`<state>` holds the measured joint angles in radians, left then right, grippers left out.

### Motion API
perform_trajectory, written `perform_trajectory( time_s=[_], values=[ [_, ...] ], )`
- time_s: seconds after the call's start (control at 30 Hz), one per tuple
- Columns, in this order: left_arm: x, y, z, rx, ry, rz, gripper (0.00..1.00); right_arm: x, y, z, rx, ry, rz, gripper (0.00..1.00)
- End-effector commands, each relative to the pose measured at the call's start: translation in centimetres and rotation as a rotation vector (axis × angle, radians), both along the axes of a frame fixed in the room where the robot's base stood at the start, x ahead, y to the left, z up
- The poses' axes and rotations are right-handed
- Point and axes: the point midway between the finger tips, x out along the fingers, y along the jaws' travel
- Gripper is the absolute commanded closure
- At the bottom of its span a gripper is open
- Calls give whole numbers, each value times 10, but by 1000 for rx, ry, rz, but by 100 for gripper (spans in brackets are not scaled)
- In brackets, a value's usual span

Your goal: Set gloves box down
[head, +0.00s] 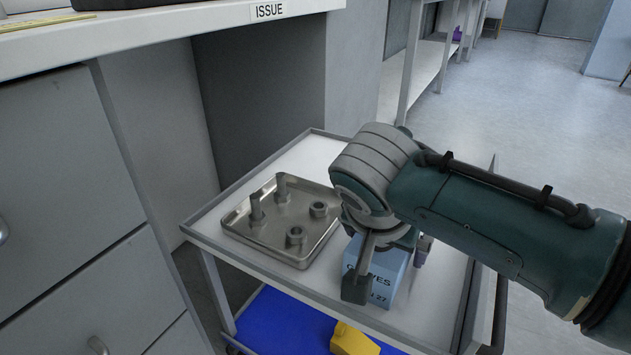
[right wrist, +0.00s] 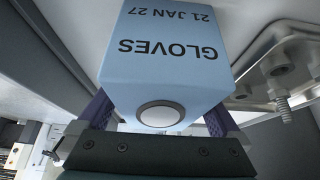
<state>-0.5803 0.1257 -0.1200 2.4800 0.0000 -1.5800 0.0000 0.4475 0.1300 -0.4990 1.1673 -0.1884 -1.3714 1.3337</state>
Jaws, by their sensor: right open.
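The gloves box (head: 393,272) is light blue and stands on the top of the cart (head: 440,300), to the right of the metal tray. In the right wrist view the gloves box (right wrist: 170,60) fills the upper middle, with its lettering upside down and a round pale disc on its near face. My right gripper (head: 389,266) is at the box from above, its fingers on either side of it. The jaws are open, and the arm hides part of the box in the head view. My left gripper is not in view.
A metal tray (head: 243,232) with upright posts and ring-shaped parts lies left of the box on the cart. A blue lower shelf (head: 285,320) holds a yellow object (head: 352,341). A counter marked ISSUE (head: 180,28) and grey drawers (head: 60,150) stand to the left.

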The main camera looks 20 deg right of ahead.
Motion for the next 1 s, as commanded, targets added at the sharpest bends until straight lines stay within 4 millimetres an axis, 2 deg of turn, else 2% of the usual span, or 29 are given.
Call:
perform_trajectory(
  time_s=[0.17,0.5,0.7,0.87,0.97,1.0],
  values=[
    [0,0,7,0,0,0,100,-1,1,9,1,0,1,0],
    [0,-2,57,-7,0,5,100,-24,29,74,4,0,2,0],
    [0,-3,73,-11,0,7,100,-34,41,101,2,-1,1,0],
    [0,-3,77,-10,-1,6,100,-45,47,105,12,18,25,0],
    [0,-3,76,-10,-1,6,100,-71,51,95,50,81,135,0],
    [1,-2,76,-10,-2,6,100,-87,53,90,70,112,207,0]
  ],
)
